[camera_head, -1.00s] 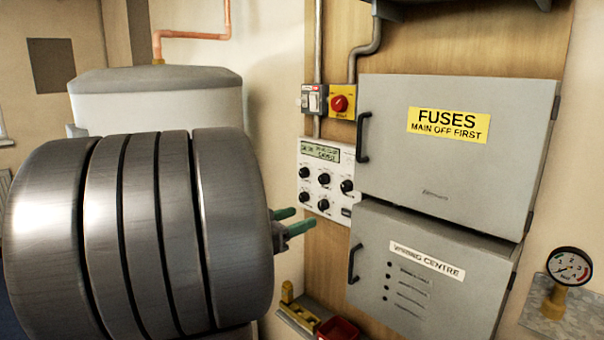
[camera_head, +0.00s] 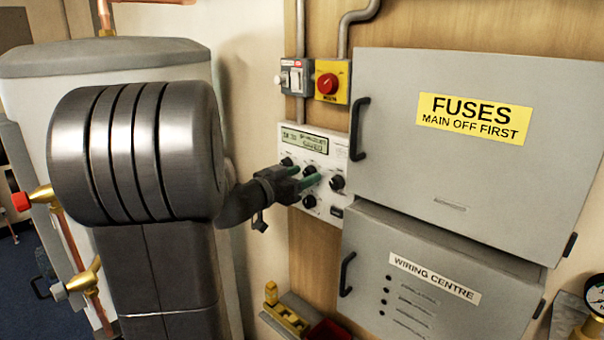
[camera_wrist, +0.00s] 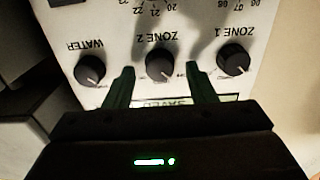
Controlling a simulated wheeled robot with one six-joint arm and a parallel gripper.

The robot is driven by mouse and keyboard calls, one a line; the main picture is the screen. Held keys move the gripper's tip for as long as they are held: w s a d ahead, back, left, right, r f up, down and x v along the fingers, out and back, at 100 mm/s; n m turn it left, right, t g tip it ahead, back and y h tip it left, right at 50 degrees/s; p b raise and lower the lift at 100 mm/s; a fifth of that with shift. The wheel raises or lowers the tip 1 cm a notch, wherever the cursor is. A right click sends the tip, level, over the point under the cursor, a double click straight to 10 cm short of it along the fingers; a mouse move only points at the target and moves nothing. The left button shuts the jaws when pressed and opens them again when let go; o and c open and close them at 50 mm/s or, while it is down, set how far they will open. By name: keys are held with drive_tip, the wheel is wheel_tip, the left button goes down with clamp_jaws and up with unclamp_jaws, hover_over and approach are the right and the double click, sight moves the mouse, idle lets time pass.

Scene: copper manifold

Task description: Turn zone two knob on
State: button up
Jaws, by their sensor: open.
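The white control panel (camera_head: 340,152) has a small display and several black knobs. In the wrist view, upside down, the zone 2 knob (camera_wrist: 160,66) sits between the zone 1 knob (camera_wrist: 233,60) on the right and the water knob (camera_wrist: 90,70) on the left. My gripper (camera_wrist: 160,73) is open, its two green fingers on either side of the zone 2 knob. I cannot tell whether they touch it. In the head view my gripper (camera_head: 311,176) is at the panel and hides some of its knobs.
A grey fuse cabinet (camera_head: 400,170) with a black handle stands right of the panel, above the wiring centre box (camera_head: 375,235). A yellow switch with a red knob (camera_head: 328,82) is above the panel. A grey-white tank (camera_head: 120,62) stands at left.

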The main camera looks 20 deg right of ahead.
drive_tip(key=shift+w+d, duration=0.1)
drive_tip(key=shift+d, duration=0.1)
drive_tip(key=c, duration=1)
drive_tip(key=shift+o, duration=0.2)
